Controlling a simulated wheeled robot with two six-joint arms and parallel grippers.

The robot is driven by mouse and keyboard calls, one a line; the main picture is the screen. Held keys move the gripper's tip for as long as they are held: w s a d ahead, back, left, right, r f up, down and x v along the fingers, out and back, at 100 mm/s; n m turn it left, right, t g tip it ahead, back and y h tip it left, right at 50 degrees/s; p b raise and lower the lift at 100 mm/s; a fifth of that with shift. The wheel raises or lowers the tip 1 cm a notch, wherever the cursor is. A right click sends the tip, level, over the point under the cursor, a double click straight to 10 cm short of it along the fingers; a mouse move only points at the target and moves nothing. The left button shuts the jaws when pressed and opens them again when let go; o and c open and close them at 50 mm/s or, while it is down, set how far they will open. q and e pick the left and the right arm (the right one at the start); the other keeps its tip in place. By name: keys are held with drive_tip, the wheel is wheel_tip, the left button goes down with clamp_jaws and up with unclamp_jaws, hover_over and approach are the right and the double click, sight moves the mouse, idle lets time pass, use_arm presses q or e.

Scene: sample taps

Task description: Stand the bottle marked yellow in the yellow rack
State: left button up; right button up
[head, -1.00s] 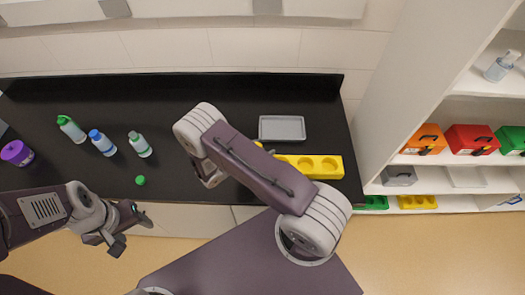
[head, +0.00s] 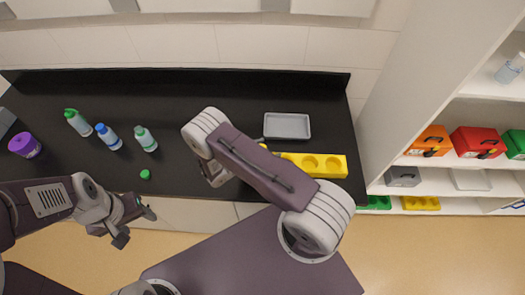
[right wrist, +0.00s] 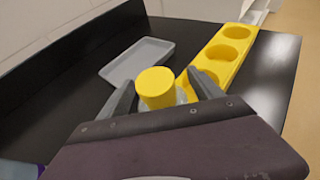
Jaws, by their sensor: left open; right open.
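In the right wrist view a bottle with a yellow cap (right wrist: 155,84) stands between the fingers of my right gripper (right wrist: 163,92). The gripper is open around it; the bottle's body is mostly hidden. The yellow rack (right wrist: 232,48), a long block with round holes, lies just beyond it. In the head view the yellow rack (head: 335,165) is at the counter's front right, partly covered by my right arm, which also hides most of the right gripper. My left gripper (head: 133,224) is open and empty in front of the counter's front edge.
A grey tray (head: 287,125) lies behind the rack. At the left of the counter stand bottles with green (head: 78,122), blue (head: 108,137) and pale green (head: 145,138) tops, a purple tub (head: 25,145) and a small green cap (head: 145,174). White shelves (head: 425,165) stand to the right.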

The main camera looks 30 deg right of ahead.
drive_tip(key=b+v, duration=0.4)
drive_tip(key=v, duration=0.7)
drive_tip(key=s+r+m+g+y, duration=0.1)
drive_tip(key=s+r+m+y, duration=0.5)
drive_tip(key=m, duration=0.5)
drive_tip(key=s+r+m+g+y, duration=0.1)
drive_tip(key=s+r+m+y, duration=0.25)
drive_tip(key=m+y, duration=0.5)
wheel_tip(320, 180, down, 9)
drive_tip(key=m+h+b, duration=0.1)
drive_tip(key=b, duration=0.7)
drive_tip(key=shift+s, duration=0.25)
